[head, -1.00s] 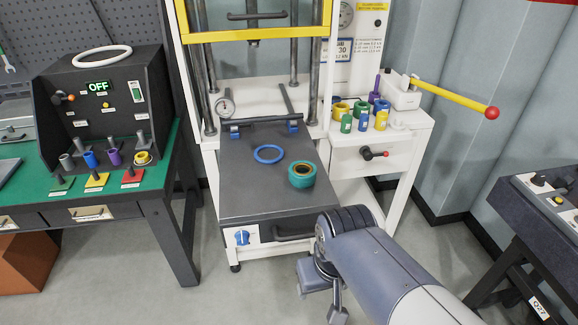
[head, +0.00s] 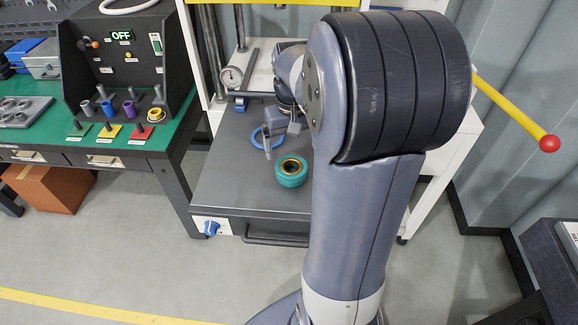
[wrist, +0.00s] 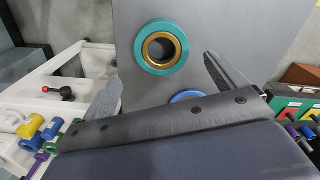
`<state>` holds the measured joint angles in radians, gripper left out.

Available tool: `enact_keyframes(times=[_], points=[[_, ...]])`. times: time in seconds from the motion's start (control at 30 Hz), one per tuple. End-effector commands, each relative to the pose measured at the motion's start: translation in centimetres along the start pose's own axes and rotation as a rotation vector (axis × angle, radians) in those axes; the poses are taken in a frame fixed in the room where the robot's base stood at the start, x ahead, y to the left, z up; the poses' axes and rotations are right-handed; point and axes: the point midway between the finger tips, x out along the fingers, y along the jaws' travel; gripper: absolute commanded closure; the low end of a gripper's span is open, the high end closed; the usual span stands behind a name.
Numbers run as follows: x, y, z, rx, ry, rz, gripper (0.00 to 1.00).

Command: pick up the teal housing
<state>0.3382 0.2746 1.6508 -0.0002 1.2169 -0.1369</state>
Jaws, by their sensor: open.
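The teal housing (head: 291,181) is a short round part with a gold ring inside its top and a dark hole in the middle. It sits upright on the grey press table (head: 235,195). My gripper (head: 280,146) is open and empty, above the table and a little behind the housing in the head view. In the wrist view the teal housing (wrist: 139,52) is whole and shows beyond the fingers, roughly centred between their tips. The housing is not touched by either finger as far as I can see.
A blue ring (head: 257,140) lies on the table close to the gripper, partly hidden by a finger; it also shows in the wrist view (wrist: 186,97). A dial gauge (head: 232,76) stands at the table's back left. My arm hides the table's right side.

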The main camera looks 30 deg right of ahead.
Motion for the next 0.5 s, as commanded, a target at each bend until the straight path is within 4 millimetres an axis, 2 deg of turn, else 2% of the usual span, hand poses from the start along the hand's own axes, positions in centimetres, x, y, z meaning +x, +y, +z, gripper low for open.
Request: enact_keyframes(times=[0.1, 0.27, 0.5], points=[[1.5, 0.0, 0.1, 0.0, -0.003, 0.0, 0.07], [2.5, -0.1, 0.2, 0.0, -0.002, 0.0, 0.07], [5.9, -0.5, 0.6, 0.001, -0.004, -0.001, 0.07]])
